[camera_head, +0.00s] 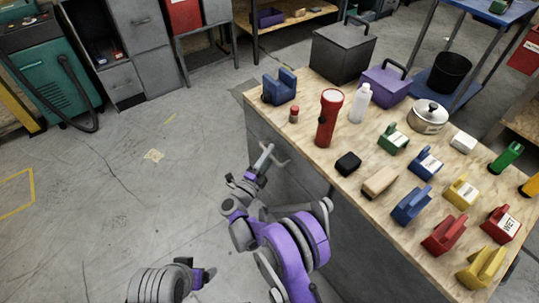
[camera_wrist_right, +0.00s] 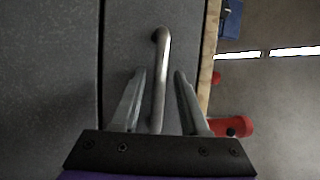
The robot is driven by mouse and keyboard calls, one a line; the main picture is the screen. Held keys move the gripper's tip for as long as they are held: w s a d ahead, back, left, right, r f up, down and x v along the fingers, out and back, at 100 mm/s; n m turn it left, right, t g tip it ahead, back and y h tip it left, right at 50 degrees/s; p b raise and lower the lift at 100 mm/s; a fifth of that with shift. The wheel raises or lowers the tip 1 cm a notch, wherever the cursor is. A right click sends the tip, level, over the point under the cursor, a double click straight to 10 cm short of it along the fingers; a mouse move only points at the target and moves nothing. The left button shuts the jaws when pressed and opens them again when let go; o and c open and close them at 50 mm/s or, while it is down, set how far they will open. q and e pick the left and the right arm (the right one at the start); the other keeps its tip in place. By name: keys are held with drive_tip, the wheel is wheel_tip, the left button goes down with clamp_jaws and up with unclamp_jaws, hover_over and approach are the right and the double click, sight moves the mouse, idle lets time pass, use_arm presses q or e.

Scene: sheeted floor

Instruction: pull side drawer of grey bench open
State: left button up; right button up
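The grey bench (camera_head: 345,235) has a wooden top and stands at the right in the head view. My right gripper (camera_head: 268,156) is at the bench's grey side, below the top's edge. In the right wrist view, a metal bar handle (camera_wrist_right: 161,70) on the grey drawer front (camera_wrist_right: 128,45) runs between the fingers of my right gripper (camera_wrist_right: 158,98). The fingers are open, with a gap on either side of the bar. A dark seam borders the drawer front; no clear opening shows. Part of my left arm shows at the bottom of the head view, but its fingertips do not.
The bench top bears a red flashlight (camera_head: 328,118), a white bottle (camera_head: 360,103), a blue holder (camera_head: 280,87), a pot (camera_head: 428,117) and several coloured blocks. Bare concrete floor (camera_head: 130,195) lies left of the bench. Grey cabinets (camera_head: 138,27) stand at the back left.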

clamp_jaws()
idle(1.2)
